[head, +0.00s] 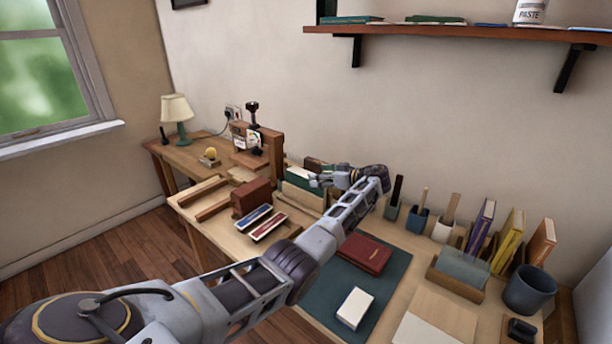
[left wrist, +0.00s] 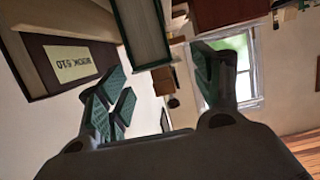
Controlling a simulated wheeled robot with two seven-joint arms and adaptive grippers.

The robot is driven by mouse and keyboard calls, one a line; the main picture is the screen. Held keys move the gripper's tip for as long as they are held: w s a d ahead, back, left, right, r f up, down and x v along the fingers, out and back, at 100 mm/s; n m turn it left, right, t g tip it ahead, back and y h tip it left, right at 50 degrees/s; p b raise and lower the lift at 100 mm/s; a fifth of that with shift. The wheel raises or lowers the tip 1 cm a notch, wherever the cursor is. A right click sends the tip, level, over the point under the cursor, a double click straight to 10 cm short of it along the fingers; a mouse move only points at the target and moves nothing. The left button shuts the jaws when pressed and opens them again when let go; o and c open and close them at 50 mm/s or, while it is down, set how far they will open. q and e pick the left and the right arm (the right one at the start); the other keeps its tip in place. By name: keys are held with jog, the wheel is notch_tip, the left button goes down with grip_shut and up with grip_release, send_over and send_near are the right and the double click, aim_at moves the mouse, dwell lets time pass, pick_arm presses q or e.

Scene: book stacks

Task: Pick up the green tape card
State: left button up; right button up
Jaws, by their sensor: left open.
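My left gripper (head: 318,181) reaches over the back middle of the desk, just beside a green-sided block with a pale top (head: 300,174). In the left wrist view its fingers (left wrist: 160,100) are spread apart, with nothing visible between them. A green-edged block with pale sides (left wrist: 143,32) shows beyond the fingers there. A blue-striped card (head: 253,217) and a red-striped card (head: 268,226) lie side by side left of my arm. I cannot make out a green tape card for certain; my arm hides part of the desk. My right gripper is not in view.
A brown block (head: 251,196) stands behind the striped cards. A dark red book (head: 364,254) and a white block (head: 355,308) lie on a dark green mat (head: 385,280). Holders, upright books and a dark cup (head: 529,290) crowd the right. A shelf (head: 450,34) hangs above.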

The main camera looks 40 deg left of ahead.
aim_at(306, 174)
pick_arm(q)
jog(key=shift+a, duration=0.1)
jog(key=shift+a+f, duration=0.15)
jog(key=shift+a, duration=0.45)
jog(key=x, duration=0.3)
jog(key=shift+a, duration=0.4)
jog(key=shift+c, duration=0.5)
jog(key=c, duration=0.8)
